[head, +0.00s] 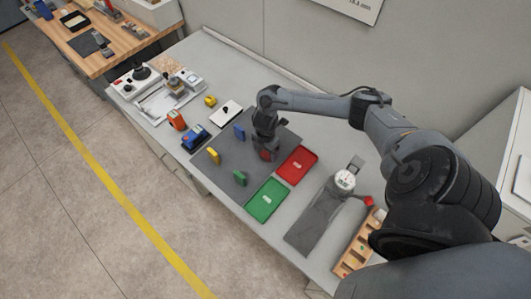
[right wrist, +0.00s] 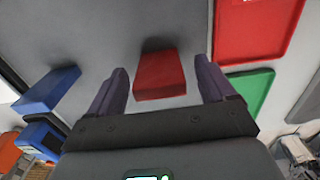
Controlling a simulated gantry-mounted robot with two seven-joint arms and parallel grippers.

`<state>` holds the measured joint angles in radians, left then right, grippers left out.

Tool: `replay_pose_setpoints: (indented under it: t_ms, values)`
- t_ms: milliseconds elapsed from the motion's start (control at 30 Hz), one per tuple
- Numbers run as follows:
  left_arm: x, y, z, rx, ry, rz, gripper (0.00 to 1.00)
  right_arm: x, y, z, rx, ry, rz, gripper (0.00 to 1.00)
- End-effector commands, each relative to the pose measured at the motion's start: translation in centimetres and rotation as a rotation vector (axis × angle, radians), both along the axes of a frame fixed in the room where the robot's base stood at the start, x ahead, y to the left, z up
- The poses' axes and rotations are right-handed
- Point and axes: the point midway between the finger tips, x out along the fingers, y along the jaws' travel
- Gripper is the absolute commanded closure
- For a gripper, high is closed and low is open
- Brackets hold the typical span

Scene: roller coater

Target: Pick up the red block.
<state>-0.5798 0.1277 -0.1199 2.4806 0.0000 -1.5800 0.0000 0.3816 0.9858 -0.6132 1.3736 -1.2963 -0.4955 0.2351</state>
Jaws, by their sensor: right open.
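The red block (right wrist: 160,75) stands on the dark grey mat between the two spread fingers of my right gripper (right wrist: 162,88) in the right wrist view. A gap shows on each side of the block, so the fingers are apart from it. In the head view my right gripper (head: 266,150) is low over the mat, and the red block (head: 266,155) shows partly at its fingers; the rest is hidden behind the gripper. My left gripper is in neither view.
A blue block (head: 239,131), a yellow block (head: 213,156) and a green block (head: 239,177) stand on the mat (head: 222,170). A red tray (head: 297,165) and a green tray (head: 267,201) lie close to the right. A dial gauge stand (head: 318,219) is further right.

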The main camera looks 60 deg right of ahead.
Motion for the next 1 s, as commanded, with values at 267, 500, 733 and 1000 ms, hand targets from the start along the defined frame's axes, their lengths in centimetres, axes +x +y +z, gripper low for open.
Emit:
replay_pose_setpoints:
  t_ms: [267, 500, 733, 1000]
  values:
    - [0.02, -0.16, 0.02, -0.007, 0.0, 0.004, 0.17, -0.02, -0.03, -0.07, -0.001, 0.0, 0.0, 0.25]
    - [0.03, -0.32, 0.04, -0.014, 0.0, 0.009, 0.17, -0.02, -0.03, -0.06, -0.001, 0.0, 0.0, 0.61]
    - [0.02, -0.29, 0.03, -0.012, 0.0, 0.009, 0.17, -0.01, -0.04, -0.04, -0.001, 0.0, 0.0, 0.77]
    - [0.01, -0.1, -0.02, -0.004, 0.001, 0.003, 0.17, 0.05, -0.05, 0.4, 0.0, -0.002, 0.0, 0.77]
